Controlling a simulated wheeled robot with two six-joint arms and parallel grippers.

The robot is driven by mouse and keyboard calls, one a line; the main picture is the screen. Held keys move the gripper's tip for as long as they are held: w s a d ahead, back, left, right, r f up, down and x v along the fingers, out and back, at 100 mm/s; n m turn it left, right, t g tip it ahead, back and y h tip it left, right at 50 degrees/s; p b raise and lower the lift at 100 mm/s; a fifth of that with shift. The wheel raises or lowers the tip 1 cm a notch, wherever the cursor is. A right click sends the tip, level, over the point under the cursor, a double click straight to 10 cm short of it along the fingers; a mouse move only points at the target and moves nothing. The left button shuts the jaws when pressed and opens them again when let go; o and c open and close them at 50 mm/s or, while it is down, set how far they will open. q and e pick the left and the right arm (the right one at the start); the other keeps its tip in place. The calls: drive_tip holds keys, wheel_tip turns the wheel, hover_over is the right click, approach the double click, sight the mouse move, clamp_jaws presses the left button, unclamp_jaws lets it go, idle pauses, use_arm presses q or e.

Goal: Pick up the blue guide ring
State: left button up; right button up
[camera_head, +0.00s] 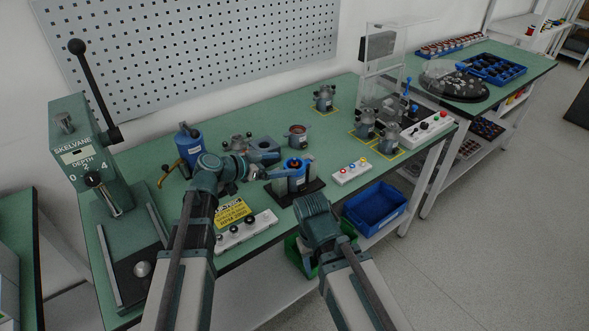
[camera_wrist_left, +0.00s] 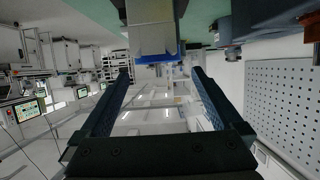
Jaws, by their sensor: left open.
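A blue ring (camera_head: 293,164), which looks like the guide ring, sits on top of a grey fixture (camera_head: 290,181) on a black base at the front middle of the bench. In the left wrist view a blue rim (camera_wrist_left: 160,58) shows on the end of a pale block, in line with the gap between my fingers. My left gripper (camera_head: 243,167) is just left of the fixture in the head view. Its two fingers (camera_wrist_left: 160,75) are apart with nothing between them. My right arm's teal joint shows in front of the bench; its jaws are hidden.
A lever press (camera_head: 85,160) stands at the left. A blue canister (camera_head: 190,146) and grey metal parts (camera_head: 263,151) stand behind my left gripper. A button box (camera_head: 352,171) lies right of the fixture. A blue bin (camera_head: 375,207) is below the bench edge.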

sight(292, 165)
use_arm(q)
drive_tip(key=w+d+f+b, duration=0.1)
drive_tip(key=d+f+b, duration=0.1)
drive_tip(key=shift+w+d+f, duration=0.3)
drive_tip(key=shift+w+d, duration=0.05)
drive_tip(key=shift+w, duration=0.05)
drive_tip(key=shift+w+d, duration=0.2)
drive_tip(key=shift+d, duration=0.1)
drive_tip(key=shift+c, duration=0.3)
drive_tip(key=c, duration=1.1)
drive_tip(key=shift+r, duration=0.1)
wheel_tip(292, 165, up, 10)
drive_tip(key=p, duration=1)
